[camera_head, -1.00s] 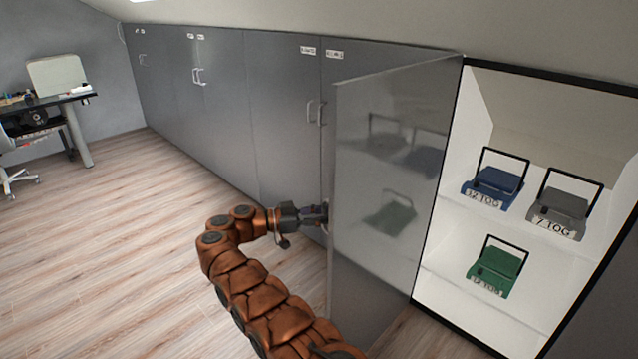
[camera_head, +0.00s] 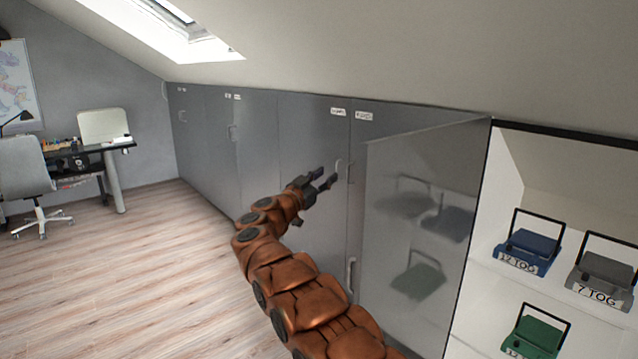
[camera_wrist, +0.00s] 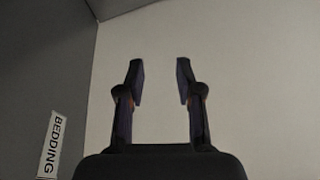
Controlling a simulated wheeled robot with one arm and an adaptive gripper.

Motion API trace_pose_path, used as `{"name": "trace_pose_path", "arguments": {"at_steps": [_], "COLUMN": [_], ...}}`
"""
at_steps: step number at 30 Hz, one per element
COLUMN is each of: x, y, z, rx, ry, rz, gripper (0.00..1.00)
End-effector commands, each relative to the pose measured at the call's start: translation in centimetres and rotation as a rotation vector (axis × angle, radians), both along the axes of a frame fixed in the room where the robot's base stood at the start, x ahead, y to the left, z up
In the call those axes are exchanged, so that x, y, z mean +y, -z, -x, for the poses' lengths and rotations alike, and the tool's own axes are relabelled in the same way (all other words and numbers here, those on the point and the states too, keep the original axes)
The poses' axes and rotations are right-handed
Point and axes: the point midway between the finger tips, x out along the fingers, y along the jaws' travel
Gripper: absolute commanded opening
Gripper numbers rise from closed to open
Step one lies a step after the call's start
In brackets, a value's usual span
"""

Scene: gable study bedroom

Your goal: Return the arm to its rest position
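My gripper (camera_head: 326,180) is at the end of my copper-coloured arm, in front of the grey cupboard doors in the head view. In the wrist view my gripper (camera_wrist: 158,82) has its two fingers apart with nothing between them. Behind the fingers are the pale sloped ceiling (camera_wrist: 230,60) and a grey surface. The open cupboard door (camera_head: 415,230) stands to the right of my gripper, apart from it, with its handle (camera_head: 351,274) lower down.
The open cupboard holds a blue case (camera_head: 530,252), a grey case (camera_head: 603,280) and a green case (camera_head: 535,338) on white shelves. A "BEDDING" label (camera_wrist: 50,145) shows in the wrist view. A desk (camera_head: 90,148) and chair (camera_head: 25,175) stand far left. The wooden floor (camera_head: 150,260) is clear.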

Motion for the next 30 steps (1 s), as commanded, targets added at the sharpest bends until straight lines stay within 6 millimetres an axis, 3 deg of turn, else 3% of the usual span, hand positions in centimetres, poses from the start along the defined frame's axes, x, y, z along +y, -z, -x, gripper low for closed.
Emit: {"name": "trace_pose_path", "arguments": {"at_steps": [1,6,15,20,24,30], "x": [-0.2,0.5,1.6,1.9,1.8,0.9], "y": [-2.0,-6.6,-10.6,-10.8,-9.8,-6.7], "z": [-0.2,-1.1,-0.2,1.6,4.0,8.7], "rx": [-0.013,-0.024,0.060,0.154,0.262,0.450], "ry": [-0.040,-0.207,-0.486,-0.619,-0.723,-0.839], "rz": [0.015,0.061,0.117,0.126,0.118,0.085], "gripper": [0.36,0.36,0.36,0.36,0.36,0.36]}}
